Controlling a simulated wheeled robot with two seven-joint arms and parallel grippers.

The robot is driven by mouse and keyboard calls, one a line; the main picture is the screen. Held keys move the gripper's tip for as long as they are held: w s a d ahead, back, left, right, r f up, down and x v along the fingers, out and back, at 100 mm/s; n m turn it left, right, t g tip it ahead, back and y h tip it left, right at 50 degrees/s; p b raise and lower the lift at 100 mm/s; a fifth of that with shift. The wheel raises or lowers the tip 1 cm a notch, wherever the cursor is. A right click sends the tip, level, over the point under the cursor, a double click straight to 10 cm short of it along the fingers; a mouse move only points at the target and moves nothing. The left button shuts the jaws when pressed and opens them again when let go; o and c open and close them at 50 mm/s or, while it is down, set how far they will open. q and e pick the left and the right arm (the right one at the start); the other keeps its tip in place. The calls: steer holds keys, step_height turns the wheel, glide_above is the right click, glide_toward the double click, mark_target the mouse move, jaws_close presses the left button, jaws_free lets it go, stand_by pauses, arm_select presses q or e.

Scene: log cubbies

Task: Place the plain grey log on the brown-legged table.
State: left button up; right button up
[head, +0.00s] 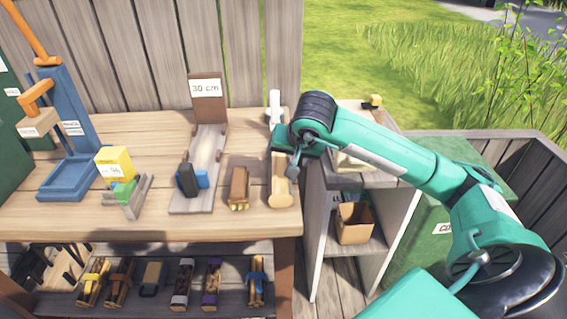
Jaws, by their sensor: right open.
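The table (130,220) has a worn wooden top and a brown leg (285,270) at its front right. A pale grey-white, log-like piece (274,104) is at the table's back right, partly behind my gripper; I cannot tell for sure that it is the plain grey log. My right gripper (292,142) is above the table's right edge, close in the picture to that piece. It is open; its fingertips are hard to make out, and I see nothing held. My left gripper is not in view.
A brown log bundle (239,187), a 30 cm gauge board (207,105), a yellow box (115,163) and a blue stand (65,140) occupy the table. Several banded logs lie on the shelf (230,300) below. A grey cubby unit (313,215) adjoins at right.

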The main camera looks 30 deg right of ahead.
steer(key=v, duration=0.3)
steer(key=shift+s+r, duration=0.15)
steer(key=shift+r, duration=0.05)
